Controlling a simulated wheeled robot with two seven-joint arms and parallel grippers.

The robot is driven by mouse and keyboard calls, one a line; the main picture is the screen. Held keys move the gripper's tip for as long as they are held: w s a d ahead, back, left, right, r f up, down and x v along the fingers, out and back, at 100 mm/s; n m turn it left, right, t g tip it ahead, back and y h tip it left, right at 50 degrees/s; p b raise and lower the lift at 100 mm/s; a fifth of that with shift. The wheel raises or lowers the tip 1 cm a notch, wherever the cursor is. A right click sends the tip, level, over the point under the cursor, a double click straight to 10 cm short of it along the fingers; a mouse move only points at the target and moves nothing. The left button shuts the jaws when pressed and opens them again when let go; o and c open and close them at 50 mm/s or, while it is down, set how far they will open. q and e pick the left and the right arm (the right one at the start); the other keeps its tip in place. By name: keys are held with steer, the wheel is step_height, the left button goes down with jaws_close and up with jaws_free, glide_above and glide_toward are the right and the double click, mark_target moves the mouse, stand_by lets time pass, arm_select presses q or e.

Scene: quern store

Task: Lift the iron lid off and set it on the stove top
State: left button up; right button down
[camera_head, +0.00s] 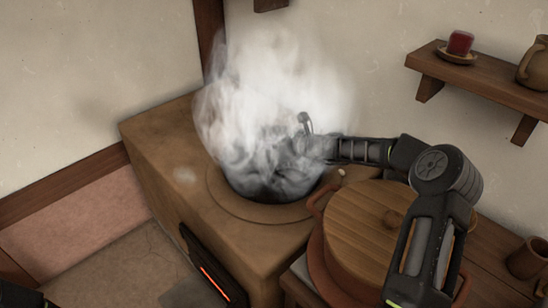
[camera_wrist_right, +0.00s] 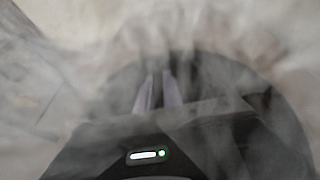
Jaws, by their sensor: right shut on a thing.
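Thick white steam (camera_head: 275,95) rises from the round opening of the clay stove (camera_head: 160,140) and hides much of what is there. Through its lower part a dark round shape (camera_head: 268,182) shows; I cannot clearly tell the iron lid from the pot under it. My right gripper (camera_head: 308,146) reaches in from the right, its tip veiled by steam. In the right wrist view its fingers (camera_wrist_right: 158,92) are close together, shut on the iron lid, whose dark round form (camera_wrist_right: 205,80) shows hazily behind them. Whether the lid is clear of the pot is hidden.
A pot with a wooden lid (camera_head: 365,225) stands right of the stove, below my right arm. A wall shelf (camera_head: 480,85) holds a red cup (camera_head: 460,43) and a jug (camera_head: 535,65). The fire slot (camera_head: 213,280) glows in front. The stove's left top is bare.

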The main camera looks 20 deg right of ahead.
steer(key=shift+w+r, duration=0.15)
steer(key=shift+r, duration=0.05)
steer(key=shift+r, duration=0.1)
steer(key=shift+r, duration=0.4)
step_height(320, 180, up, 17)
steer(key=p, duration=0.4)
stand_by(0.3)
stand_by(1.0)
